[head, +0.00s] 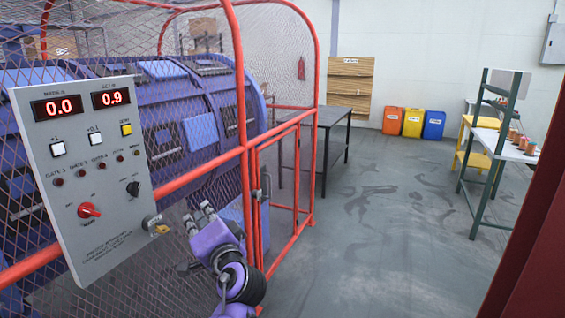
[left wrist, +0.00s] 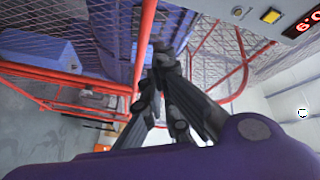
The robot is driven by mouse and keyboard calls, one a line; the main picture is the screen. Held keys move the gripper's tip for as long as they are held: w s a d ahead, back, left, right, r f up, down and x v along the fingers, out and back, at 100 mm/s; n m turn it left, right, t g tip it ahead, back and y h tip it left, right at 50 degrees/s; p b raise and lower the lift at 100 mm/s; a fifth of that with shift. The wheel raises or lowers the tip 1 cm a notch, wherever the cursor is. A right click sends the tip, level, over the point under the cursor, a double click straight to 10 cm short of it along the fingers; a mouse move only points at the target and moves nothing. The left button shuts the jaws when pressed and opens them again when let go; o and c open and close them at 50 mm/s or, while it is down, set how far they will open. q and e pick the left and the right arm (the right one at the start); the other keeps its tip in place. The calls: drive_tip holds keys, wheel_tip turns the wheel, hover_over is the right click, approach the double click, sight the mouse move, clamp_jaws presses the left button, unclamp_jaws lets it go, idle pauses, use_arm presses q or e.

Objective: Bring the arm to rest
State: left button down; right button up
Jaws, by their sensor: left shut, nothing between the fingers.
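My left gripper (head: 198,214) is in front of the mesh guard, just right of the lower corner of the grey control panel (head: 90,180). It is shut and empty. In the left wrist view its dark fingers (left wrist: 160,62) come together at the tips, with red guard rails behind them. The panel's two red displays read 0.0 and 0.9. A yellow-tagged key switch (head: 155,224) is at the panel's lower right, close to the gripper but apart from it. My right gripper is not in view.
The red-framed mesh guard (head: 245,130) encloses the blue machine (head: 190,110) and has a gate latch (head: 260,194) right of my gripper. A dark table (head: 330,118) stands behind. Orange, yellow and blue bins are by the wall. A green-framed bench (head: 476,170) is right. The middle floor is clear.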

use_arm(q)
drive_tip(key=s+d+f+n+h+p, duration=0.1)
drive_tip(key=s+d+f+h, duration=0.15)
drive_tip(key=s+f, duration=0.4)
drive_tip(key=s+d+f+g+h, duration=0.1)
drive_tip(key=s+f+h, duration=0.25)
drive_tip(key=f, duration=0.55)
drive_tip(key=s+d+f+n+h+p, duration=0.15)
drive_tip(key=s+f+h, duration=0.25)
drive_tip(key=f, duration=0.4)
drive_tip(key=s+f+n+g, duration=0.1)
drive_tip(key=s+f, duration=0.4)
drive_tip(key=s, duration=0.6)
drive_tip(key=s+a+f+g+p, duration=0.1)
drive_tip(key=s+f+g, duration=0.1)
drive_tip(key=s+f, duration=0.4)
drive_tip(key=s+a+f+n+g+h, duration=0.1)
drive_tip(key=s+f, duration=0.4)
drive_tip(key=s, duration=1.1)
drive_tip(key=shift+s+f+n+g+p, duration=0.2)
drive_tip(key=shift+s+n+g+p, duration=0.15)
drive_tip(key=shift+g, duration=0.35)
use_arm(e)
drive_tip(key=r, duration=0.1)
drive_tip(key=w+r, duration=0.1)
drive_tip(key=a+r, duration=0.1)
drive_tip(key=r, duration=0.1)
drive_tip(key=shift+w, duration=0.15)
